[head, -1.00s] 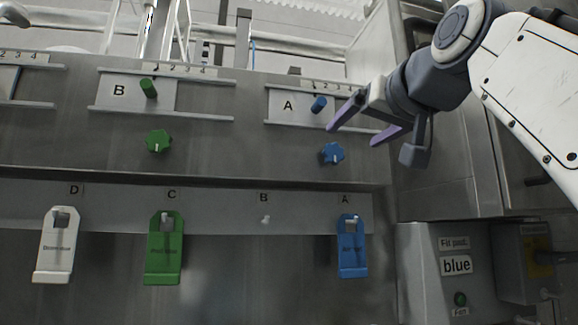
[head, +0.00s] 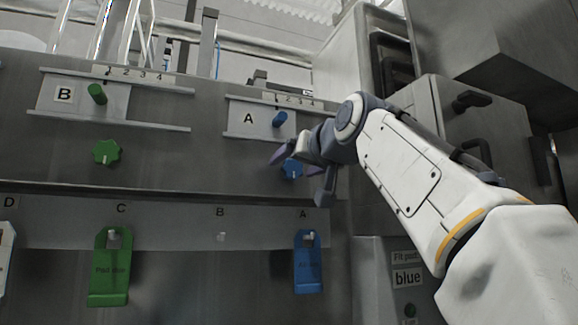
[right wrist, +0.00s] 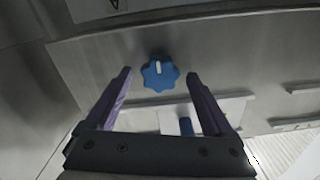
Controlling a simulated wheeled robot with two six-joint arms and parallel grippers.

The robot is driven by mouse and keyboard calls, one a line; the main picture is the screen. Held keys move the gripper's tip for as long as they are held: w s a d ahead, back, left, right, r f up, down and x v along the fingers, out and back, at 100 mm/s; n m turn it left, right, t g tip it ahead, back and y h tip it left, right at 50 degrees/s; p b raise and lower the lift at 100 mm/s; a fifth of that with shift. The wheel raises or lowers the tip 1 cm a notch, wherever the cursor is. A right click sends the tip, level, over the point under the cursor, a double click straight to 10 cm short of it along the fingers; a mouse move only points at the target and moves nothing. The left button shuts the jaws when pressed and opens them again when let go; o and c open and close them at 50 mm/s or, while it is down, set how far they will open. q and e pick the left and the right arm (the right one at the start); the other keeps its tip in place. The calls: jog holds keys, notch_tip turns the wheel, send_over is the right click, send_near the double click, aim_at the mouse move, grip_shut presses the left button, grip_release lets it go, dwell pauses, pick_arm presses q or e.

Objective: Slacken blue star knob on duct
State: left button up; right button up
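The blue star knob (head: 291,168) sits on the grey duct face below slider A, partly covered by my right gripper in the head view. In the right wrist view the blue star knob (right wrist: 160,73) shows whole, with a white mark on it. My right gripper (head: 282,162) is open in front of the knob. In the right wrist view its purple fingers (right wrist: 160,80) stand apart on either side of the knob, and I see no contact. My left gripper is not in view.
A blue slider peg (head: 280,118) is just above the knob. A green star knob (head: 106,152) and green peg (head: 97,94) are to the left. Blue (head: 307,262) and green (head: 110,268) tags hang below.

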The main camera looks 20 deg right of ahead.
jog(key=c, duration=1.2)
